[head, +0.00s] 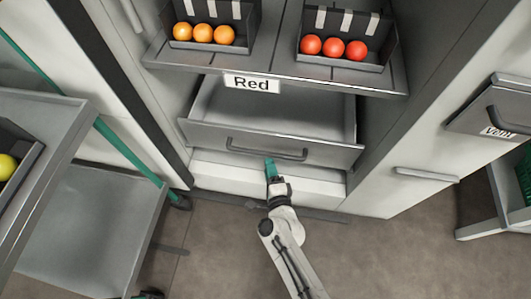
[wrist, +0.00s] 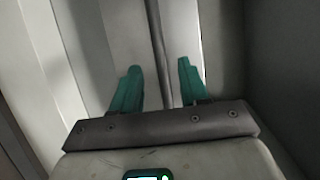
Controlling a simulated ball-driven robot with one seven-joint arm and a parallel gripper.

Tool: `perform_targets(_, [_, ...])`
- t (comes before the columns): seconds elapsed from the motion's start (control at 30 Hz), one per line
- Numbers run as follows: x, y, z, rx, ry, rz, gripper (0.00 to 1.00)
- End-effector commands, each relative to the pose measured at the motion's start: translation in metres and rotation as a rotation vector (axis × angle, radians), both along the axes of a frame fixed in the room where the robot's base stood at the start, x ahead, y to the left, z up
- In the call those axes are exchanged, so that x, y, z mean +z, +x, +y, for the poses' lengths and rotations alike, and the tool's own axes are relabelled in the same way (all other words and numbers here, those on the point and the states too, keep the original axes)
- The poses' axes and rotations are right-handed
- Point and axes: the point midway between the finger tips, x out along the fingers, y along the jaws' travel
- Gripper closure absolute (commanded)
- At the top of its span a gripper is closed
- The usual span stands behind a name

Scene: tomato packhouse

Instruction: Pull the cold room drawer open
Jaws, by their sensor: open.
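The cold room drawer (head: 180,128) is a grey drawer under the shelf marked "Red", and it stands pulled out. Its inside shows and looks empty. Its dark bar handle (head: 267,154) runs across the front panel. My gripper (head: 269,162) has green fingers and is just in front of and below the handle's middle. In the wrist view my gripper (wrist: 158,82) is open, with a dark strip running between and beyond the fingers. I cannot tell if the strip is the handle, or whether the fingers touch it.
Above the drawer, a shelf (head: 290,76) holds bins of orange and red tomatoes. A grey cart (head: 85,225) stands at the left. At the right are a white panel with a bar handle (head: 426,175) and a grey stand (head: 490,226). The floor (head: 370,260) between is clear.

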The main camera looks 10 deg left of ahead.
Motion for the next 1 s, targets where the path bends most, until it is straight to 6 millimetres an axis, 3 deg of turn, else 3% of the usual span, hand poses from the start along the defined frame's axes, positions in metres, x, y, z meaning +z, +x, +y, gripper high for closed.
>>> perform_targets(0.2, [-0.011,0.038,0.014,-0.002,-0.001,-0.002,0.56])
perform_targets(0.4, [-0.015,0.059,0.022,0.0,-0.001,0.0,0.56])
perform_targets(0.83, [-0.013,0.066,0.025,0.0,-0.002,-0.001,0.57])
perform_targets(1.0, [-0.013,0.066,0.025,0.0,-0.002,-0.001,0.73])
